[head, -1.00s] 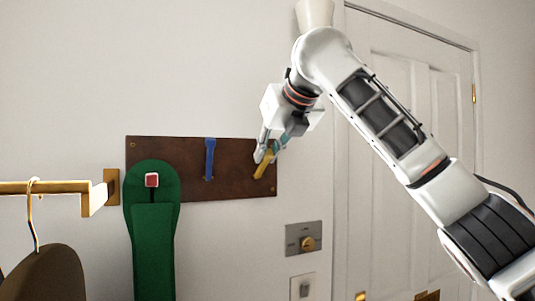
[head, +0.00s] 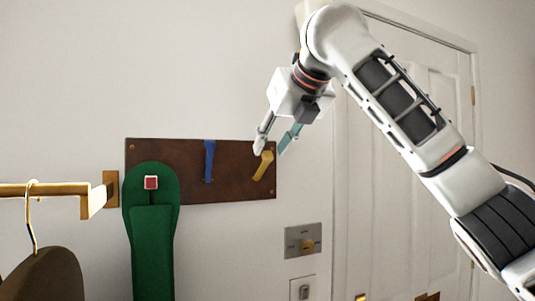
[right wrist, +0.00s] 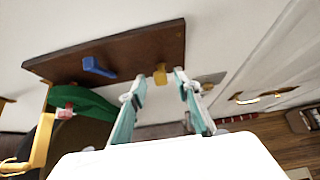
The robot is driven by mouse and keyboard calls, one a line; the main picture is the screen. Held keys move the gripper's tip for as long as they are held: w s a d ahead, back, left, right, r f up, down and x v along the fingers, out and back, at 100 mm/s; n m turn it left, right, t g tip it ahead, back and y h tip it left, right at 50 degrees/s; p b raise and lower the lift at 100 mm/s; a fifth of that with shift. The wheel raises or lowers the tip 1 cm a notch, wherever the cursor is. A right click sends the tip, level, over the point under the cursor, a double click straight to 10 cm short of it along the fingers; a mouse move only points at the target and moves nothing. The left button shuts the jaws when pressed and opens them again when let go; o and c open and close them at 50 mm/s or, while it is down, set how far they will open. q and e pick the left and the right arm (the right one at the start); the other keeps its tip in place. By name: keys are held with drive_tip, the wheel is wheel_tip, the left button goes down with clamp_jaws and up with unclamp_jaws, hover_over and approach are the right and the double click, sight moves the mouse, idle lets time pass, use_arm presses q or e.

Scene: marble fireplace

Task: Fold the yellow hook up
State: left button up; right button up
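The yellow hook (head: 263,166) is at the right end of the dark brown wall board (head: 229,190). It is tilted, its upper end leaning right and its lower end left. My right gripper (head: 270,150) is open just above and in front of it, its two fingers apart and nothing seen between them in the head view. In the right wrist view, the yellow hook (right wrist: 161,74) shows just beyond the space between the open fingertips (right wrist: 163,90). I cannot tell whether a finger touches it. My left gripper is not in view.
A blue hook (head: 209,161) is upright mid-board. A green strap-like item (head: 153,230) hangs from a red-tipped hook (head: 151,182) at left. A brass rail (head: 45,188) with a hanger juts out further left. A switch plate (head: 303,240) is below right, beside a white door (head: 400,220).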

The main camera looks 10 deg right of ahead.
drive_tip(key=v, duration=0.8)
